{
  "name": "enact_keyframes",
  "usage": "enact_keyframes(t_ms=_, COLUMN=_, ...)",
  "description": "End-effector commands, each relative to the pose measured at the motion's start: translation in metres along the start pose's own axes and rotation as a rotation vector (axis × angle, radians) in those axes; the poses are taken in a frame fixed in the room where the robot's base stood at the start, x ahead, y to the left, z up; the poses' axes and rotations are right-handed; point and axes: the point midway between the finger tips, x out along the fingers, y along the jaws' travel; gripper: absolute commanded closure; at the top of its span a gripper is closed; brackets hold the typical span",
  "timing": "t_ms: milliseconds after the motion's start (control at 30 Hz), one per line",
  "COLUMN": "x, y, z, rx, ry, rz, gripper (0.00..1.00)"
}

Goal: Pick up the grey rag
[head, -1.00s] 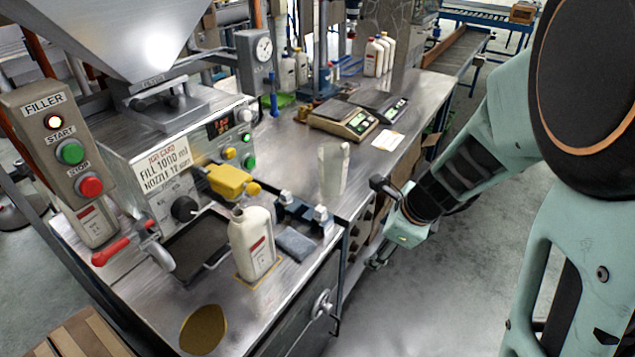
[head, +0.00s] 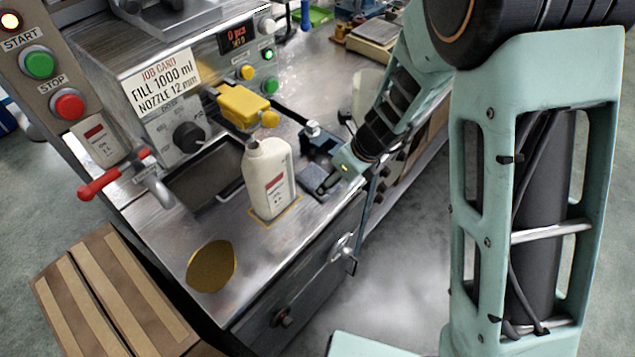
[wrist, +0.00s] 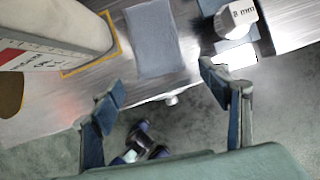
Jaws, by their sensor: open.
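The grey rag (wrist: 155,40) lies flat on the steel bench top, ahead of my open fingers in the wrist view. In the head view the rag (head: 312,179) is small, partly covered by my gripper (head: 328,184), to the right of the white bottle (head: 268,182). In the wrist view my gripper (wrist: 163,86) is open and empty. Its two fingers stand apart, nearer the bench's front edge than the rag. I cannot tell how high the fingers are above the bench.
The white bottle stands upright inside a yellow outline, left of the rag; it also shows in the wrist view (wrist: 62,22). A nozzle marked 8 mm (wrist: 237,17) is to the rag's right. The filler's yellow nozzle (head: 243,104) is behind the bottle. Open floor lies past the bench's front edge.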

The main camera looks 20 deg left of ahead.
Motion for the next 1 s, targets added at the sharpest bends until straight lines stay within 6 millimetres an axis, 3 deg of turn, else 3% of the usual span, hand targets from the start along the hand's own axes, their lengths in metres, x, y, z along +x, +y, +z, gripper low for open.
enact_keyframes(t_ms=333, x=0.047, y=0.001, z=-0.001, rx=-0.001, ry=0.001, rz=0.000, gripper=0.30)
enact_keyframes(t_ms=667, x=0.052, y=0.001, z=0.000, rx=-0.001, ry=0.000, rz=-0.001, gripper=0.32)
enact_keyframes(t_ms=1000, x=0.052, y=0.001, z=0.000, rx=-0.002, ry=0.000, rz=-0.001, gripper=0.69)
